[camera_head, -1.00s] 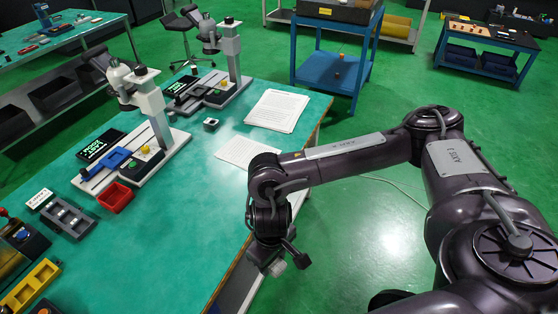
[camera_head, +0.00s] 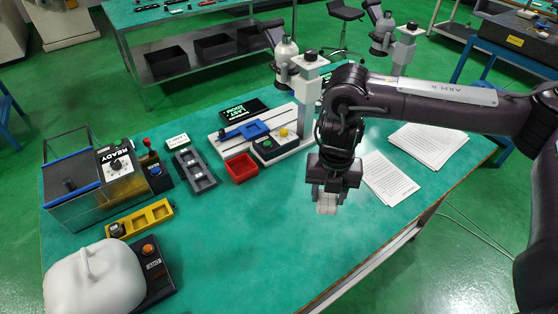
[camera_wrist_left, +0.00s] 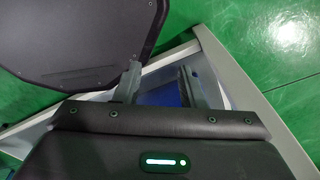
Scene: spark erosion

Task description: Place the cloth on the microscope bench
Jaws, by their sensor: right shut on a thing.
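My right gripper (camera_head: 331,188) points down over the front right part of the green-topped microscope bench (camera_head: 270,230). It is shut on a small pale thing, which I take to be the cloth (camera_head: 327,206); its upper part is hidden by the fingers. I cannot tell whether the cloth touches the bench. A microscope (camera_head: 304,85) stands behind the gripper, partly covered by my right arm; a second microscope (camera_head: 398,45) stands farther right. My left gripper (camera_wrist_left: 160,78) shows only in the left wrist view, its two fingers apart with nothing between them.
A red tray (camera_head: 241,168), a grey block rack (camera_head: 195,172), a yellow holder (camera_head: 140,219) and a clear box (camera_head: 90,190) occupy the bench's left side. A white rounded thing (camera_head: 92,282) is at the lower left. Papers (camera_head: 388,178) lie right of the gripper. The front middle is clear.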

